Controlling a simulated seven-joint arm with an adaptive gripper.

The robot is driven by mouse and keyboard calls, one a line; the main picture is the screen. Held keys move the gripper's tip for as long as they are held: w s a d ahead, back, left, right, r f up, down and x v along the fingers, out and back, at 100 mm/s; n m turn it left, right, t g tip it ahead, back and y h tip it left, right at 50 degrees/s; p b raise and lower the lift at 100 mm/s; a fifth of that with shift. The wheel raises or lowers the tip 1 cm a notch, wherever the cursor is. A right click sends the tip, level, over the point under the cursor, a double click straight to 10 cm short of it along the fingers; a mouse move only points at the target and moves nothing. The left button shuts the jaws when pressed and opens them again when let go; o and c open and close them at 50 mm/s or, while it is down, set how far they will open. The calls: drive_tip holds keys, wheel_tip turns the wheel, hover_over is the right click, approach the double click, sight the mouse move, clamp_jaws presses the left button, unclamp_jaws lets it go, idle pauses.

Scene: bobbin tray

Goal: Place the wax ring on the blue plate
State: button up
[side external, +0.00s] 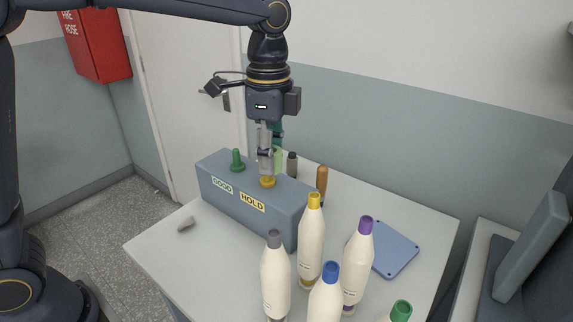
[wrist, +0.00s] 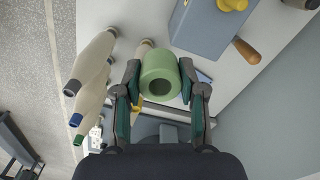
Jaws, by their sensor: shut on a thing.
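The wax ring is a thick pale green ring with a round hole, seen in the wrist view (wrist: 159,76). My gripper (wrist: 160,88) is shut on it, with one finger on each side. In the side external view my gripper (side external: 270,162) is over the grey-blue box, and a pale green part of the ring (side external: 279,157) shows behind a finger. The blue plate (side external: 396,249) lies flat on the table to the right, partly hidden by a purple-topped bobbin. Nothing is seen resting on its visible part.
The box (side external: 283,217) carries GOOD and HOLD labels, a green peg (side external: 237,161) and a yellow peg (side external: 267,182). Several tall cream bobbins (side external: 311,240) stand at the front. A wooden handle (side external: 322,179) and dark cylinder (side external: 292,164) are behind the box. A grey lump (side external: 186,224) lies left.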

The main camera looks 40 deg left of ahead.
drive_tip(key=w+d+m, duration=0.3)
drive_tip(key=w+d, duration=0.4)
drive_tip(key=w, duration=0.1)
drive_tip(key=m, duration=0.3)
hover_over(376, 253)
drive_tip(key=s, duration=0.2)
wheel_tip(376, 253, down, 11)
drive_tip(key=f, duration=0.7)
drive_tip(key=s+f, duration=0.1)
drive_tip(key=f, duration=0.3)
drive_tip(key=shift+d+f, duration=0.25)
drive_tip(key=shift+f, duration=0.3)
drive_tip(key=shift+f, duration=0.15)
drive_tip(key=o, duration=1)
drive_tip(key=shift+c, duration=0.2)
